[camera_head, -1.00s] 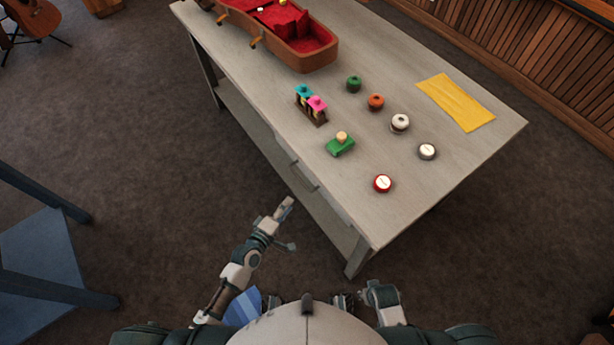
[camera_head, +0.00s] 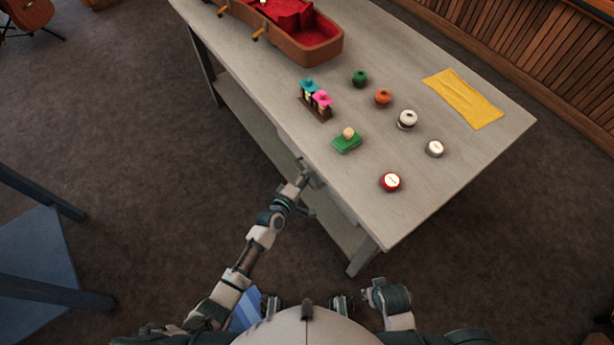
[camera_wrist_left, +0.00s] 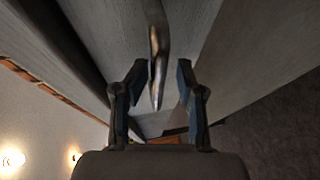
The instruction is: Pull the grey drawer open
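The grey drawer (camera_head: 341,206) is set in the long side of the grey table and looks closed. Its metal bar handle (camera_wrist_left: 157,50) shows in the left wrist view, in front of a grey wooden face. My left gripper (camera_head: 308,178) is at the drawer front in the head view and hides part of it. In the left wrist view my left gripper (camera_wrist_left: 158,92) is open, with one finger on each side of the handle's end. A gap shows between the handle and each finger.
The table top (camera_head: 410,215) holds a red-lined case (camera_head: 325,55), several small round items, a green block (camera_head: 347,142) and a yellow cloth (camera_head: 465,98). A blue frame (camera_head: 40,255) stands at the left. Bare floor lies between it and the table.

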